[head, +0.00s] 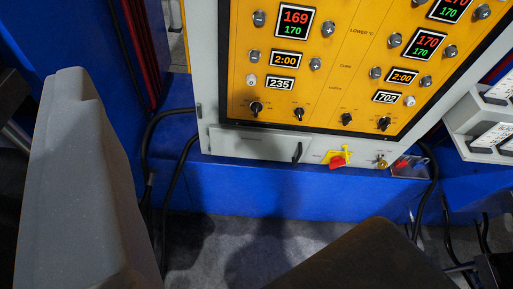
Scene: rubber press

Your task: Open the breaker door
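The breaker door (250,144) appears to be the small grey flap at the lower left of the control cabinet. It looks shut, flush with the cabinet front, with a slim dark handle (297,152) at its right end. Its label is too small to read. My gripper (228,155) shows as a big grey finger at the left and a dark finger at the bottom right. The fingers are wide apart with nothing visible between them. They are in the foreground and do not appear to touch the door or handle.
The yellow control panel (345,70) with displays and knobs is above the door. A red rotary switch (338,160) on a yellow plate is right of the handle. Black cables (174,185) hang at the cabinet's left. Grey floor (250,240) lies below the blue base (270,190).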

